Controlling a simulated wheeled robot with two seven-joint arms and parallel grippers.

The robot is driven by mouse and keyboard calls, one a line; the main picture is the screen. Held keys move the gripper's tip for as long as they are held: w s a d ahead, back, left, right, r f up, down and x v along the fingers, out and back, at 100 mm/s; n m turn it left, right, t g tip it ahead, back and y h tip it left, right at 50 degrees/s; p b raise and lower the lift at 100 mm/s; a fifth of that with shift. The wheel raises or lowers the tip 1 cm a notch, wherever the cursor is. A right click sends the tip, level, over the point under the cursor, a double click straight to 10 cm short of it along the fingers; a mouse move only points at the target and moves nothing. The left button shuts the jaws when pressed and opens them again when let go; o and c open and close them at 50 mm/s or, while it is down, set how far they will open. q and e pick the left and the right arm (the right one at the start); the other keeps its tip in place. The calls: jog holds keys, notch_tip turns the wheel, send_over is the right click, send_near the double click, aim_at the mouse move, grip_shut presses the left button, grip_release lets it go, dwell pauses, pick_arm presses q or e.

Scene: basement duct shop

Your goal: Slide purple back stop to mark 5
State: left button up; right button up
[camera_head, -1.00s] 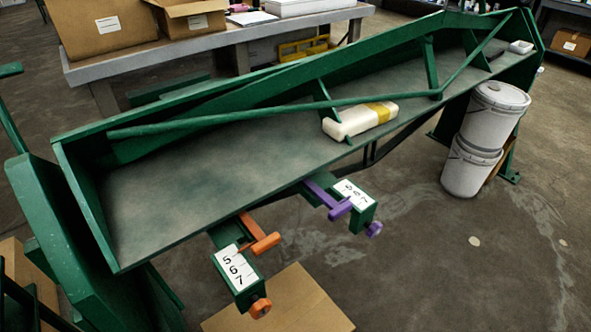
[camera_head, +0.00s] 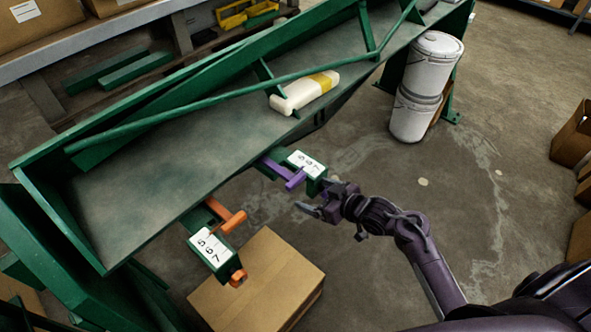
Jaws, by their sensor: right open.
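The purple back stop (camera_head: 295,180) sits at the front edge of the green machine bed (camera_head: 160,165), beside a white numbered plate (camera_head: 305,163) on a green bracket. The plate's digits are small, and I cannot tell which mark the stop is at. Its purple end knob is hidden behind my right gripper. My right gripper (camera_head: 314,197) is open and empty, just right of and below the bracket; I cannot tell whether it touches. An orange back stop (camera_head: 232,221) is on the nearer bracket, with a plate (camera_head: 210,247) reading 5, 6, 7. My left gripper is out of view.
A cardboard box (camera_head: 258,282) stands on the floor below the orange stop. Stacked white buckets (camera_head: 423,85) stand by the machine's far leg. The floor between buckets and my arm is clear.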

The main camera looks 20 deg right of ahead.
aim_at(296, 179)
jog(key=w+a, duration=0.1)
jog(key=w, duration=0.1)
jog(key=w+a, duration=0.1)
jog(key=w, duration=0.1)
jog(key=w+a, duration=0.1)
jog(key=w, duration=0.1)
jog(key=shift+w+a+p, duration=0.4)
